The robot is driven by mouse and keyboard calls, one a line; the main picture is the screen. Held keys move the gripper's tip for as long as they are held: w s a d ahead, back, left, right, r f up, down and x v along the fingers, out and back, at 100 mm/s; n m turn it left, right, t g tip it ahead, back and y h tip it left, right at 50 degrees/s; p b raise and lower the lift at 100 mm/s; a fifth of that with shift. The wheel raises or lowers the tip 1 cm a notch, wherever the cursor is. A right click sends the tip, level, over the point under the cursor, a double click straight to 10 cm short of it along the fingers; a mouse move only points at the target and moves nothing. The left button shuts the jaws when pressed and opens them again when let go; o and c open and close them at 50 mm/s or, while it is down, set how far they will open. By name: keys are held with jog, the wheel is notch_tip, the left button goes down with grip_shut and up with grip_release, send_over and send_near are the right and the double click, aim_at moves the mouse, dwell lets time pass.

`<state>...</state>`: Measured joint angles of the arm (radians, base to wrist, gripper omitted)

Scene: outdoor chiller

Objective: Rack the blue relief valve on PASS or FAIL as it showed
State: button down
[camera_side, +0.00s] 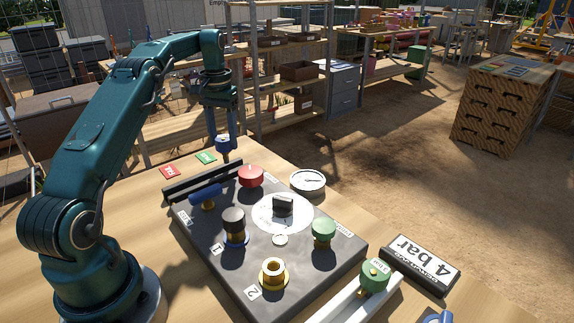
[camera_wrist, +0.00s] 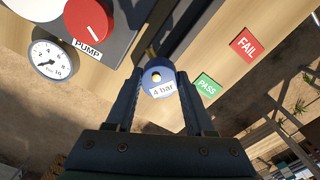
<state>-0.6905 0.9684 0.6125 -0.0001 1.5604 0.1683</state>
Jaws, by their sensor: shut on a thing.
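My gripper (camera_side: 223,140) is shut on the blue relief valve (camera_side: 224,153), above the far edge of the table beside the test panel. In the wrist view the blue valve (camera_wrist: 158,79) sits between both fingers with its "4 bar" label facing the camera. The green PASS plate (camera_side: 206,157) and the red FAIL plate (camera_side: 174,169) lie on the table left of the valve. In the wrist view PASS (camera_wrist: 207,86) is close to the right finger and FAIL (camera_wrist: 244,44) is farther up right. The valve's lower end is partly hidden.
A dark rail (camera_side: 215,183) runs along the panel between it and the plates. The panel carries a red pump knob (camera_side: 250,176), a blue-handled valve (camera_side: 205,194) and several fittings. A pressure gauge (camera_side: 308,181) and a "4 bar" sign (camera_side: 420,264) stand nearby. A green valve (camera_side: 375,274) is on a pale rail.

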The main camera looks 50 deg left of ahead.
aim_at(225, 152)
jog(key=shift+f, duration=1.25)
jog(key=shift+f, duration=0.35)
jog(key=shift+f, duration=0.7)
jog(key=shift+c, duration=1)
grip_release()
